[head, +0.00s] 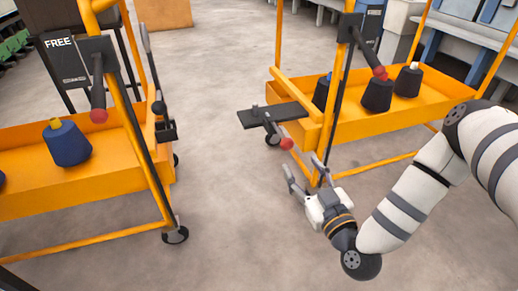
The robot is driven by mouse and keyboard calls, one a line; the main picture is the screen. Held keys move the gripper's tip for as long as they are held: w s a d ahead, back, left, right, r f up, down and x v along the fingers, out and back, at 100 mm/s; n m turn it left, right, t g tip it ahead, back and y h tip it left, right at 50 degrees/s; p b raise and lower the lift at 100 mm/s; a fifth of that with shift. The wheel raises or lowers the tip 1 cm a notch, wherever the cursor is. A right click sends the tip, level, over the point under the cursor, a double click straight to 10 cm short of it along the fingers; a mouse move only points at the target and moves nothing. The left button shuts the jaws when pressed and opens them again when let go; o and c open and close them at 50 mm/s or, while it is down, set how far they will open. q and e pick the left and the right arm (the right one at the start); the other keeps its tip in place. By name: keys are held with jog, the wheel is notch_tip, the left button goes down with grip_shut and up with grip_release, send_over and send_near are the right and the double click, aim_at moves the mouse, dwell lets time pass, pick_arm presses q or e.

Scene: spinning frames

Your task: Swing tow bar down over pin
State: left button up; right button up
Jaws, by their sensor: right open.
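The tow bar (151,68) is a dark, slim bar with a paler rounded end. It stands nearly upright at the right end of the left yellow cart (110,168). The right yellow cart (350,127) has a black plate (280,113) sticking out to the left, with a small stub, apparently the pin (255,107), on it. A red-knobbed lever (287,143) sits by this plate. My right gripper (304,167) is open and empty, low in front of the plate and just below the red knob. It is apart from the tow bar. My left gripper is not in view.
Bare floor (215,110) separates the two carts. Yellow posts with red-knobbed handles rise from both carts. Dark cones (377,95) stand in the right cart's tray and a blue one (68,143) in the left. Benches stand behind at the right.

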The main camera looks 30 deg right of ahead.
aim_at(289, 147)
jog(key=b+x, duration=0.3)
jog(key=x, duration=0.7)
jog(key=shift+w+d, duration=0.1)
jog(key=shift+w, duration=0.1)
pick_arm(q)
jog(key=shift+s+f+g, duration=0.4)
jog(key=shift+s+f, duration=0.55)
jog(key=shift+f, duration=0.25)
pick_arm(e)
grip_shut()
